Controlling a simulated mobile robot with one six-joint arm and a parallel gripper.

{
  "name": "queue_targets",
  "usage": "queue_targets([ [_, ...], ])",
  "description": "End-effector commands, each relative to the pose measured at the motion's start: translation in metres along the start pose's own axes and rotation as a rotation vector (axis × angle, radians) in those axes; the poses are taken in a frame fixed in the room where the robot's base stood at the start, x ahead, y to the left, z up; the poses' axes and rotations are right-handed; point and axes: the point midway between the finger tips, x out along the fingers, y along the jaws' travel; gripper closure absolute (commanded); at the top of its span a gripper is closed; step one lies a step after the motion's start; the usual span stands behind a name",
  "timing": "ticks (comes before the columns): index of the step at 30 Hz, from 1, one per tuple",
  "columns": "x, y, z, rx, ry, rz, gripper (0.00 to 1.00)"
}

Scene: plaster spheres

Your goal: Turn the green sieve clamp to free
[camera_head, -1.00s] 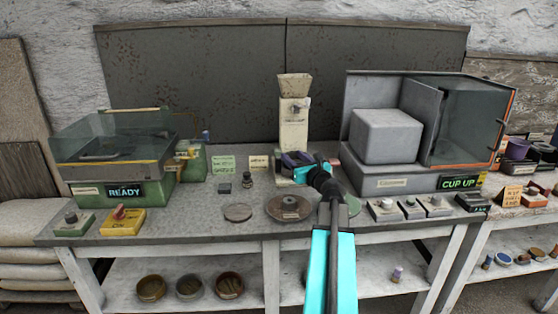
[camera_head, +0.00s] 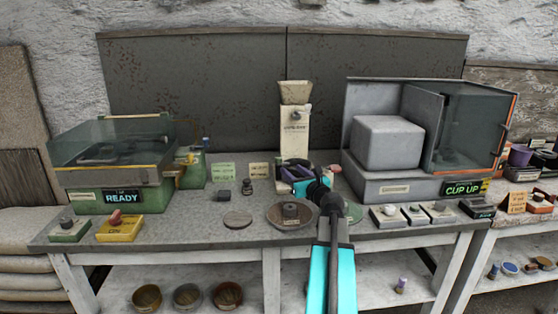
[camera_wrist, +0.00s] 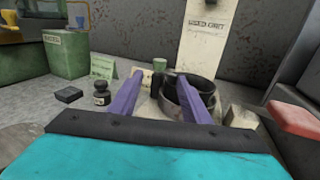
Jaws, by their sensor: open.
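A white hopper tower (camera_head: 295,125) stands at the back middle of the bench. At its foot a dark round sieve ring (camera_wrist: 196,95) shows in the wrist view. A small green upright piece (camera_wrist: 159,68), which looks like the clamp, stands just left of the ring; its setting cannot be read. My gripper (camera_head: 295,168) is open and reaches toward the tower's foot. In the wrist view its purple fingers (camera_wrist: 162,77) frame the green piece, with no visible contact. The right finger covers part of the ring.
A green machine marked READY (camera_head: 115,200) is at the left and a grey cabinet (camera_head: 395,187) at the right. A red block (camera_wrist: 294,118) is right of the ring. A dark bottle (camera_wrist: 101,92), a green card (camera_wrist: 103,72) and a black block (camera_wrist: 69,95) stand left of my fingers.

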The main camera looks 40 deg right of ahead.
Motion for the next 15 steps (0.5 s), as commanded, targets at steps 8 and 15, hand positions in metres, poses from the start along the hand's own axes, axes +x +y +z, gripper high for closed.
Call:
queue_targets([
  [8, 0.026, -0.001, 0.000, 0.000, 0.000, 0.000, 0.57],
  [15, 0.050, -0.002, 0.000, 0.000, 0.000, 0.000, 0.57],
])
